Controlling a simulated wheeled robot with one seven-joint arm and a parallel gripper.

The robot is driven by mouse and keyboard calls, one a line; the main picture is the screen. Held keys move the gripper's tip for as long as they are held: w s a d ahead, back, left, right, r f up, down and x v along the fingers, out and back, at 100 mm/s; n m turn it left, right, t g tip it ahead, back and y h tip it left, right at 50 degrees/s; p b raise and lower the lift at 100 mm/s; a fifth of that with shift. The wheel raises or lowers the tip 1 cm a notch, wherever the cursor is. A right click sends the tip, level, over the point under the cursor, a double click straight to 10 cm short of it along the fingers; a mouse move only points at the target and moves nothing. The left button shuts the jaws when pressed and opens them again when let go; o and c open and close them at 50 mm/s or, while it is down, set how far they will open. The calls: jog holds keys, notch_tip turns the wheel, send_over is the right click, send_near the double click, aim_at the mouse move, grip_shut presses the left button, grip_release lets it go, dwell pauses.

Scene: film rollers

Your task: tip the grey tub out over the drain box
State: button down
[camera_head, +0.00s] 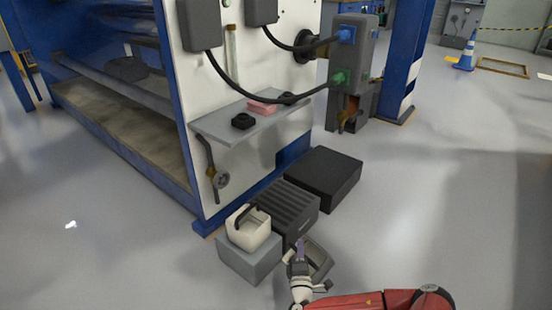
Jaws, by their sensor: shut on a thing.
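My gripper (302,246) is at the lower middle, in front of the dark boxes. It is shut on a small grey open-topped thing that looks like the grey tub (322,257). The tub shows a dark rim with a paler inside; its contents cannot be made out. A dark box with a ribbed top (286,202), which looks like the drain box, stands on the floor beyond and a little left of my gripper. The tub appears apart from it, on its near side.
A cream tub with a dark handle (246,232) sits on a grey block (249,262) left of my gripper. A flat black box (324,177) stands behind the ribbed one. A machine with a grey shelf (247,121) rises behind them. The floor at right is clear.

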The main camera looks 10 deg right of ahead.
jog(key=shift+r+m+g+y+p, duration=0.15)
jog(key=shift+r+m+g+p, duration=0.1)
jog(key=shift+m+g+p, duration=1.05)
jog(key=shift+r+m+g+y+p, duration=0.2)
jog(key=shift+m+g+p, duration=0.45)
jog(key=shift+p, duration=1.1)
